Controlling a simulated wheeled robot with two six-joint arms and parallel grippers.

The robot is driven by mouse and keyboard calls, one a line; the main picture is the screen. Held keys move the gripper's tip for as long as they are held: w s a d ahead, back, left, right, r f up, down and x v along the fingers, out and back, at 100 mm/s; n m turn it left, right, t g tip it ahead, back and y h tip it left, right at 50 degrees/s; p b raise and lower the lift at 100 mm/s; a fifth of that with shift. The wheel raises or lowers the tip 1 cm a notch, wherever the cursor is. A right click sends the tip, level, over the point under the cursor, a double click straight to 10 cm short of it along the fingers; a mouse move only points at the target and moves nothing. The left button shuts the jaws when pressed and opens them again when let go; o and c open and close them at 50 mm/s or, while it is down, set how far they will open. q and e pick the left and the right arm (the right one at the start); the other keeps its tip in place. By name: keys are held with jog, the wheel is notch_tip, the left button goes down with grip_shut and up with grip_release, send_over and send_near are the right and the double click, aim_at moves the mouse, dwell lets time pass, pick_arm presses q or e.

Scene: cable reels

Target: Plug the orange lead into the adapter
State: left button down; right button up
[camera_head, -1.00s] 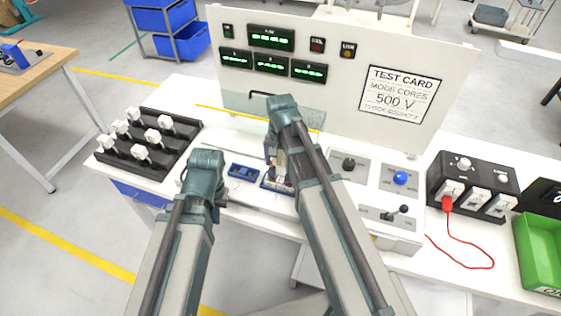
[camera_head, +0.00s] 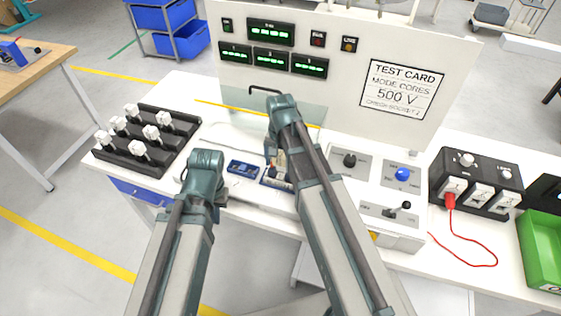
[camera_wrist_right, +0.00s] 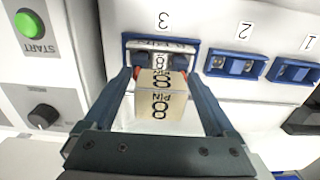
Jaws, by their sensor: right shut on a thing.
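A beige adapter block marked "8 PIN" (camera_wrist_right: 160,108) is between the fingers of my right gripper (camera_wrist_right: 157,80) in the right wrist view. Its far end lines up with the blue-framed socket 3 (camera_wrist_right: 192,47); I cannot tell how deep it sits. In the head view my right gripper (camera_head: 275,170) is over the front of the bench, partly hidden by its own arm. My left gripper (camera_head: 220,198) hangs left of it, apart from the sockets; its fingers are mostly hidden. No clearly orange lead shows; a red lead (camera_head: 462,238) has its plug in the black box at right.
Blue sockets 2 (camera_wrist_right: 236,63) and 1 (camera_wrist_right: 294,71) are empty. A black rack of white plugs (camera_head: 150,165) stands left, a black box (camera_head: 482,170) and green bin (camera_head: 543,250) right. An upright test panel (camera_head: 345,45) closes the back. A switch box (camera_head: 392,222) stands right of my arm.

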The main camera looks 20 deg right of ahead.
jog(key=shift+f+b, duration=0.55)
jog(key=shift+f, duration=0.15)
jog(key=o, duration=1.2)
jog(key=shift+r, duration=0.1)
jog(key=shift+c, duration=0.2)
jog(key=shift+r, duration=0.1)
notch_tip(320, 180, up, 14)
jog(key=p, duration=1.4)
jog(key=shift+f, duration=0.2)
jog(key=shift+f, duration=0.1)
jog(key=s+a+f+n+h+b, duration=0.1)
jog(key=s+a+f+n+b, duration=0.9)
jog(key=s+f+b, duration=0.3)
jog(key=shift+s+a+f+n+b, duration=0.3)
jog(key=shift+s+b, duration=0.15)
jog(key=shift+s, duration=0.2)
